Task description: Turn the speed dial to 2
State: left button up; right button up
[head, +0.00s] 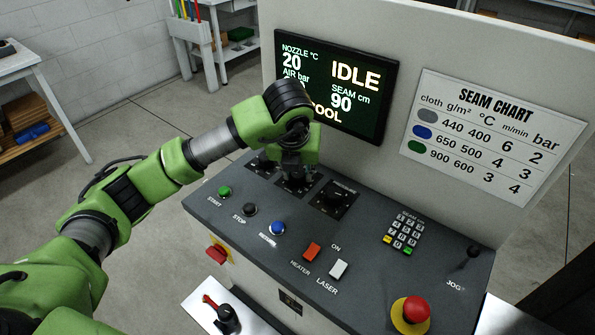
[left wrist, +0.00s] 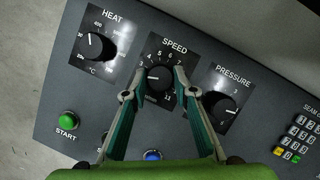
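The speed dial (left wrist: 159,77) is a round black knob on a black plate marked SPEED, in the middle of the left wrist view. Its white pointer line points left, toward the side where a fingertip covers part of the scale. My left gripper (left wrist: 160,76) is open, with one finger on each side of the dial and some space around the knob. I cannot tell whether a fingertip touches it. In the head view my left gripper (head: 296,172) is over the dial row and hides most of the speed dial. My right gripper is not in view.
The heat dial (left wrist: 96,46) and pressure dial (left wrist: 228,107) flank the speed dial closely. START, STOP and blue buttons (head: 277,228) lie in front. The screen (head: 335,85) reads IDLE. A seam chart (head: 490,135) and keypad (head: 403,232) are to the right.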

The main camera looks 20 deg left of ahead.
pick_arm(q)
jog(key=o, duration=0.4)
jog(key=shift+r, duration=0.1)
jog(key=v, duration=1.2)
jog(key=shift+d, duration=0.1)
